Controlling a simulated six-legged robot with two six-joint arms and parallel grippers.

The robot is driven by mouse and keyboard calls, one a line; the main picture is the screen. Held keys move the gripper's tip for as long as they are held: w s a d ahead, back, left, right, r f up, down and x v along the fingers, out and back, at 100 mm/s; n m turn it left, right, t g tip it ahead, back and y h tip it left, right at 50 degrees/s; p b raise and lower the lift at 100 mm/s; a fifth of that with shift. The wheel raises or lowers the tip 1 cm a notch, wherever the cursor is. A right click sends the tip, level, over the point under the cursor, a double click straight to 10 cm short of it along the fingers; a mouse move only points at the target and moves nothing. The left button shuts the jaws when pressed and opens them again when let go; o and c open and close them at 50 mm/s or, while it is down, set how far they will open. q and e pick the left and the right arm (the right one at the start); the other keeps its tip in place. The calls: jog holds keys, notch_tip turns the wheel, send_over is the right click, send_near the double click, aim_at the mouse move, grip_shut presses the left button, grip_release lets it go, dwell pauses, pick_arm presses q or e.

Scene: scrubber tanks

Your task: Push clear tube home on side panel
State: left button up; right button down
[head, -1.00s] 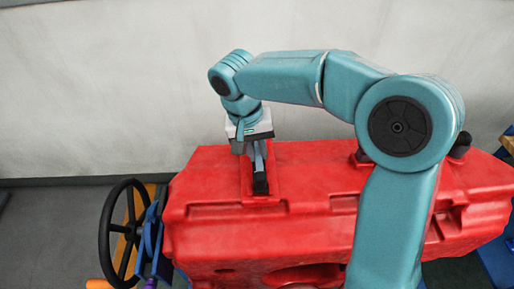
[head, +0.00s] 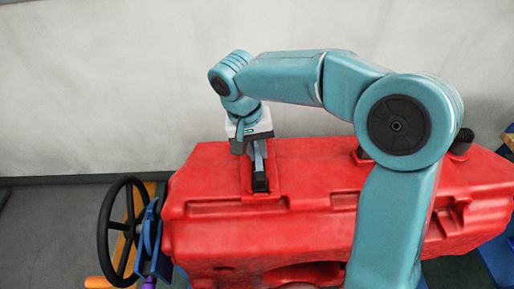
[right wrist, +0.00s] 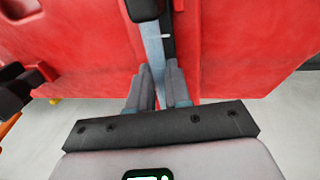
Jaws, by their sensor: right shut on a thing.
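The red tank (head: 310,190) fills the lower middle of the head view, with a recessed slot in its near-left top. My right gripper (head: 250,150) is over this slot, pointing down. In the right wrist view its fingers (right wrist: 158,88) are shut on a pale blue-grey tube (right wrist: 153,48), which runs along the slot beside a black part (right wrist: 167,20). In the head view the tube (head: 259,156) shows just below the gripper, above a black fitting (head: 261,183). Whether the tube is fully seated on the fitting cannot be told. My left gripper is not in view.
A black handwheel (head: 122,232) on a blue bracket stands at the left of the tank. A black knob (head: 461,141) sits at the tank's right end. A pale wall (head: 120,90) rises behind. Grey floor is clear at far left.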

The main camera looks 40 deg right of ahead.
jog(key=shift+f, duration=0.3)
jog(key=shift+r, duration=0.2)
dwell(0.4)
jog(key=c, duration=0.5)
grip_release()
jog(key=shift+r, duration=0.1)
jog(key=shift+w+a+r+p, duration=0.1)
jog(key=shift+a+r+p, duration=0.1)
jog(key=shift+r+p, duration=0.85)
jog(key=shift+w+a+r+p, duration=0.1)
jog(key=shift+a+r+p, duration=0.05)
jog(key=shift+r+p, duration=0.9)
notch_tip(320, 180, up, 5)
jog(key=p, duration=0.4)
